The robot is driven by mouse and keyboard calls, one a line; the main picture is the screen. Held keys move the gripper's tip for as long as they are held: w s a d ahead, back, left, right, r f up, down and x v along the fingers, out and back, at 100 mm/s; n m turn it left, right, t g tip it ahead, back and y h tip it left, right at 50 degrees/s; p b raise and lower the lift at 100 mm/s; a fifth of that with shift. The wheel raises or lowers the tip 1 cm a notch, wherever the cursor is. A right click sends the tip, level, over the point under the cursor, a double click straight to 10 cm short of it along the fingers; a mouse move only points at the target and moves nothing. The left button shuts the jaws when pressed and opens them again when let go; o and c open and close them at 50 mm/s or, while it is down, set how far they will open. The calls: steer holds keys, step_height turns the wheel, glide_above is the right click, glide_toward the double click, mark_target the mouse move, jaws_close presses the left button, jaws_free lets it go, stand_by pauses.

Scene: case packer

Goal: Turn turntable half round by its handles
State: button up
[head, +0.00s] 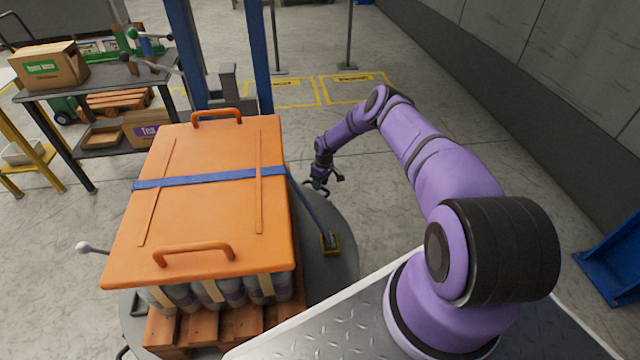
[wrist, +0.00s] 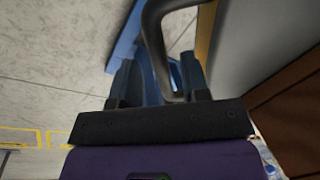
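The turntable (head: 341,243) is a grey round plate under a loaded pallet (head: 185,333). Its rim shows to the right of the load and at the front left; the rest is hidden. A dark grey bent handle bar (wrist: 153,35) comes down from the top of the wrist view. My gripper (head: 318,189) is low beside the turntable's far right rim in the head view. In the wrist view its blue fingers (wrist: 160,82) stand apart on either side of the handle's lower end. The gripper looks open, and I cannot tell whether a finger touches the bar.
The load has an orange lid (head: 205,215) with two orange handles and a blue strap (head: 215,179). A white-knobbed lever (head: 83,247) sticks out at left. Blue posts (head: 258,55) stand behind, a cluttered bench (head: 95,85) at back left. Floor right of the turntable is clear.

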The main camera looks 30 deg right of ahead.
step_height(320, 180, up, 11)
steer(key=d, duration=0.2)
steer(key=shift+w+f, duration=0.2)
steer(key=shift+w, duration=0.2)
stand_by(0.4)
